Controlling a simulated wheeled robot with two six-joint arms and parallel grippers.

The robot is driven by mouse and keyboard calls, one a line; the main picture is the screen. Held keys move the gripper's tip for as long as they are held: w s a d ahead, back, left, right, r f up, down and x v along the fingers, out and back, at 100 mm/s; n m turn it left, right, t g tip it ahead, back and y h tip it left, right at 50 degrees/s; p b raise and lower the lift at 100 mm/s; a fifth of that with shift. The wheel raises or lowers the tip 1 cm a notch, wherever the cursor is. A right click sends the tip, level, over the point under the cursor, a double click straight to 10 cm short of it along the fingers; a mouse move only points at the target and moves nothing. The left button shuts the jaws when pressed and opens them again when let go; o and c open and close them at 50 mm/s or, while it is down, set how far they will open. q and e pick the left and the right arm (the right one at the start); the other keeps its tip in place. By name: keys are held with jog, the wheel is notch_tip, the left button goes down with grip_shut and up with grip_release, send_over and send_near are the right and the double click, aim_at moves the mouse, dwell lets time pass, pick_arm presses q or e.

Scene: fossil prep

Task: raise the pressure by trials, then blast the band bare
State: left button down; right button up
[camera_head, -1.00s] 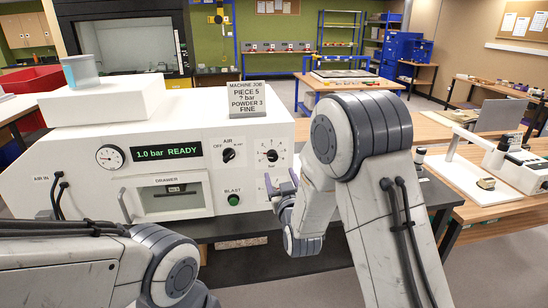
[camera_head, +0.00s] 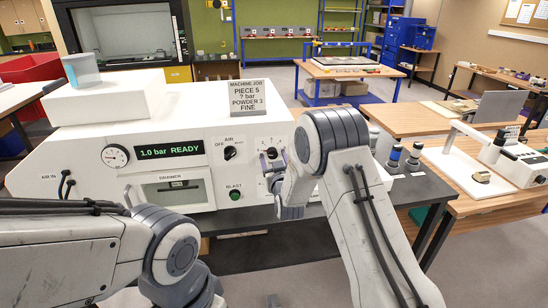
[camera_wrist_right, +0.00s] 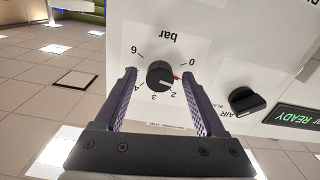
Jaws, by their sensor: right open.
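The white blasting cabinet (camera_head: 60,150) has a display (camera_head: 170,151) reading "1.0 bar READY" and a round gauge (camera_head: 115,155). Its bar knob (camera_wrist_right: 160,76) sits between the spread fingers of my right gripper (camera_wrist_right: 160,73), with no visible grip on it. The knob's red mark lies between 0 and 2. In the head view, the right gripper (camera_head: 274,168) is in front of the dial and partly covers it. The AIR switch (camera_head: 230,152), green BLAST button (camera_head: 235,195) and drawer (camera_head: 175,190) are on the front. My left gripper is not visible. I cannot make out the band.
A job card (camera_head: 248,97) on the cabinet reads "PIECE 5, ? bar, POWDER 3, FINE". Small dark-topped bottles (camera_head: 393,158) stand on the dark bench to the right. A white instrument (camera_head: 515,165) is on the wooden table beyond. My left arm covers the lower left.

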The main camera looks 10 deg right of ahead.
grip_shut()
jog(key=shift+f+m+b, duration=0.15)
jog(key=shift+m+b, duration=0.25)
jog(key=shift+b, duration=0.4)
jog(key=m+b, duration=0.5)
jog(key=b, duration=0.4)
jog(key=shift+m+b, duration=0.95)
jog(key=shift+m, duration=0.15)
jog(key=shift+r, duration=0.2)
grip_release()
